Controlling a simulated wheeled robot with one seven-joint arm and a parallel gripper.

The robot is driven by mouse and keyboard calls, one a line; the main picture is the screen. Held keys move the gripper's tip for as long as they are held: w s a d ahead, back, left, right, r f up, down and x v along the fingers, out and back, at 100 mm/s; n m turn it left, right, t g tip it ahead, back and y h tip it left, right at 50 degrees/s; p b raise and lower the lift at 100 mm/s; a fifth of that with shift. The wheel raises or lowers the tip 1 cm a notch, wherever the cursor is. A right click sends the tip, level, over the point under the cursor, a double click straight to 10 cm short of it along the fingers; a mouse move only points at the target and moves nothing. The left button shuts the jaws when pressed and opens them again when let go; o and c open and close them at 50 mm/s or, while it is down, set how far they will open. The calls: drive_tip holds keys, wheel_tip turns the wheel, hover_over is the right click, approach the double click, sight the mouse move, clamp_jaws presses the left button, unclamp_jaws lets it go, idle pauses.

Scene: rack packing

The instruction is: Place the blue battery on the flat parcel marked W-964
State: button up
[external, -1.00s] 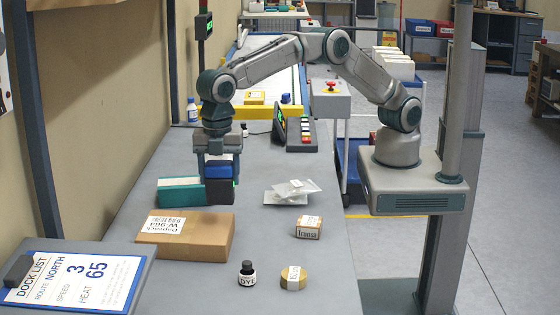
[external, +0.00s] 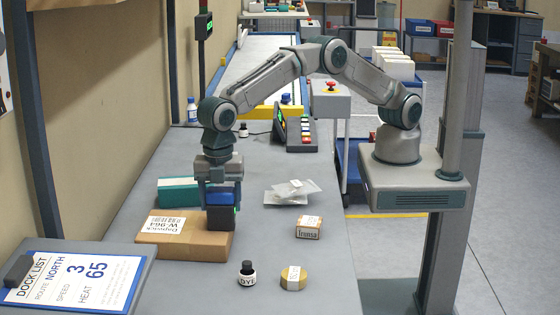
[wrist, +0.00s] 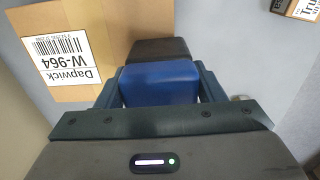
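The blue battery (wrist: 160,84) has a blue top and a black lower body. My gripper (external: 221,196) is shut on it, with one finger on each side, and it is upright. In the external view the battery (external: 221,217) appears over the right part of the flat parcel (external: 165,242). I cannot tell whether its base touches the parcel. The parcel is brown cardboard with a white label reading Dapwick W-964. In the wrist view the parcel (wrist: 103,20) lies ahead and left, with the battery covering part of its near right area.
A teal and white box (external: 178,192) stands behind the parcel. Flat white packets (external: 292,191), a small labelled carton (external: 308,228), a dark bottle (external: 247,274) and a round tan tin (external: 293,278) lie to the right. A dock list board (external: 75,281) is at front left.

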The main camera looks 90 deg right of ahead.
drive_tip(key=o, duration=0.3)
wheel_tip(320, 180, up, 12)
drive_tip(key=shift+r, duration=0.2)
idle(0.3)
